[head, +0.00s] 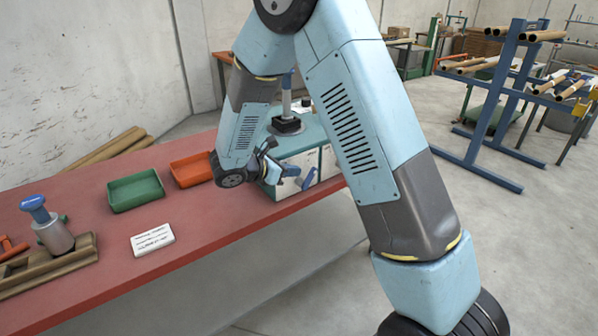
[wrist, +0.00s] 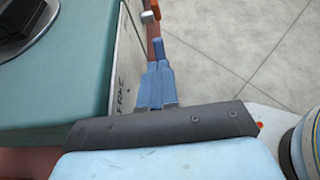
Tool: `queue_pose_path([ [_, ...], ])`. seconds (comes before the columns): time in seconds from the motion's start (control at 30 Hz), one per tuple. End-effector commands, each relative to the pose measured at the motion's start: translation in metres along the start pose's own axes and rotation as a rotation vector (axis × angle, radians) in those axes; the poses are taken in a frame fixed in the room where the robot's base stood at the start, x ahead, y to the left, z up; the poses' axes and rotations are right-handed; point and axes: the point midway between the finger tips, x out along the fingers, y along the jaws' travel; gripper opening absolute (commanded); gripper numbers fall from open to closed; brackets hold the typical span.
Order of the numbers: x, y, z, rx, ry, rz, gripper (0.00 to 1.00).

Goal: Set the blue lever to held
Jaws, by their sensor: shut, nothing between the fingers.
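The teal-topped machine box (head: 310,130) stands at the right end of the red bench. My gripper (head: 288,182) is in front of its pale front face, with its blue fingers shut and empty. A small blue piece beside the fingers, likely the blue lever (head: 308,179), shows in the head view. In the wrist view my gripper's fingertips (wrist: 158,66) are together beside the front panel (wrist: 124,75), which has partly readable dark lettering. A narrow blue piece (wrist: 158,49) shows just past the fingertips; I cannot tell whether they touch. The lever's pivot is hidden.
The red bench (head: 205,237) carries a green tray (head: 136,191), an orange tray (head: 191,170), a white label card (head: 152,240) and a blue-topped cylinder (head: 50,227) in a wooden holder. A blue rack (head: 497,105) with tubes stands at right. Open floor lies before the bench.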

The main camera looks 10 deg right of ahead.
Motion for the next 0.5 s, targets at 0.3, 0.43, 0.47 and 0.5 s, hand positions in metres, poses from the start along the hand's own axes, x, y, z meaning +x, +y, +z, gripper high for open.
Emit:
queue_pose_path([
  [0.3,-0.043,0.005,0.028,0.005,0.001,0.000,0.00],
  [0.43,-0.056,0.004,0.049,0.006,0.001,-0.003,0.00],
  [0.47,-0.059,0.004,0.054,0.006,0.001,-0.003,0.00],
  [0.5,-0.062,0.004,0.060,0.006,0.000,-0.004,0.00],
])
